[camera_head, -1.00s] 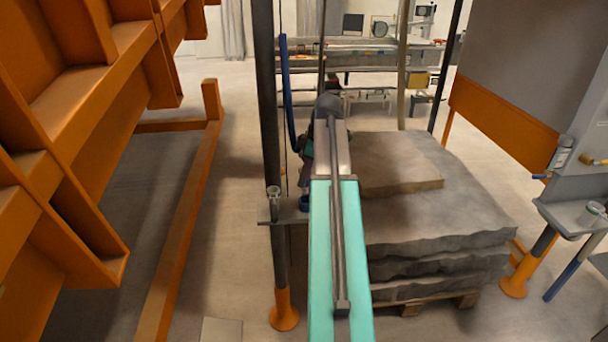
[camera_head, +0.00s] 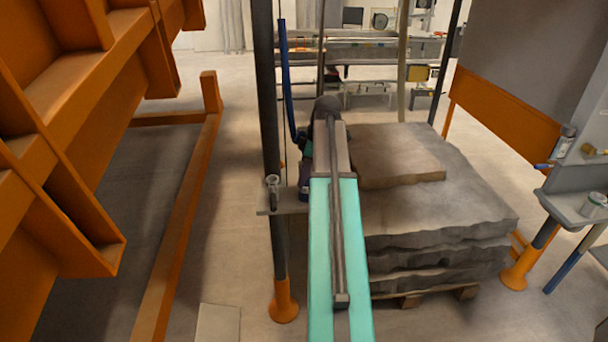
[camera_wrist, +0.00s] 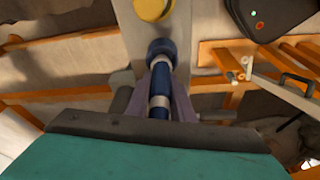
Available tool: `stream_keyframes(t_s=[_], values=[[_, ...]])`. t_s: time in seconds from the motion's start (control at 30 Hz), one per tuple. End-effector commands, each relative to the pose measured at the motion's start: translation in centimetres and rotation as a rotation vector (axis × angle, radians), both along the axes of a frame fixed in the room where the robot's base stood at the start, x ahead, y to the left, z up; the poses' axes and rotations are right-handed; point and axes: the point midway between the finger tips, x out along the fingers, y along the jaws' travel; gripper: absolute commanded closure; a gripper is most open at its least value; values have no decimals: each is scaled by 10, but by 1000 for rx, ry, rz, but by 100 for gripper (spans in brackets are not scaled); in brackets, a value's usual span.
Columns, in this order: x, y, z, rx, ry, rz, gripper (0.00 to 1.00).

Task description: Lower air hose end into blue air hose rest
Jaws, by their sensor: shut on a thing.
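My gripper (camera_wrist: 163,80) is shut on the air hose end (camera_wrist: 160,90), a blue and whitish tube, in the wrist view. The blue air hose rest (camera_wrist: 161,48) shows as a dark blue ring on a grey shelf, right at the far tip of the hose end. The tip lines up with the ring; how deep it sits inside cannot be told. In the head view my gripper (camera_head: 305,190) is low over the small shelf (camera_head: 282,209) on the dark post, and it hides the rest and the hose end.
A yellow knob (camera_wrist: 153,8) sits on the shelf just beyond the rest. A blue hose (camera_head: 286,80) hangs beside the dark post (camera_head: 268,110). Stacked grey slabs (camera_head: 440,215) stand close on the right. An orange frame (camera_head: 80,130) fills the left.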

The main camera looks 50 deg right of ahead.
Motion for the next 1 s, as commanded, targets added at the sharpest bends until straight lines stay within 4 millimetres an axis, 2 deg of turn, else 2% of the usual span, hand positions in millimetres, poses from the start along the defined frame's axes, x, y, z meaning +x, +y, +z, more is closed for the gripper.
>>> stream_keyframes(t_s=[0.27,0.3,0.4,0.43,0.77,1.0], values=[[0,0,0,0,0,1,100],[0,0,0,0,0,1,76],[0,0,0,0,0,1,59],[0,0,0,0,0,1,57],[0,1,0,1,0,1,57],[-1,-1,11,0,0,1,57]])
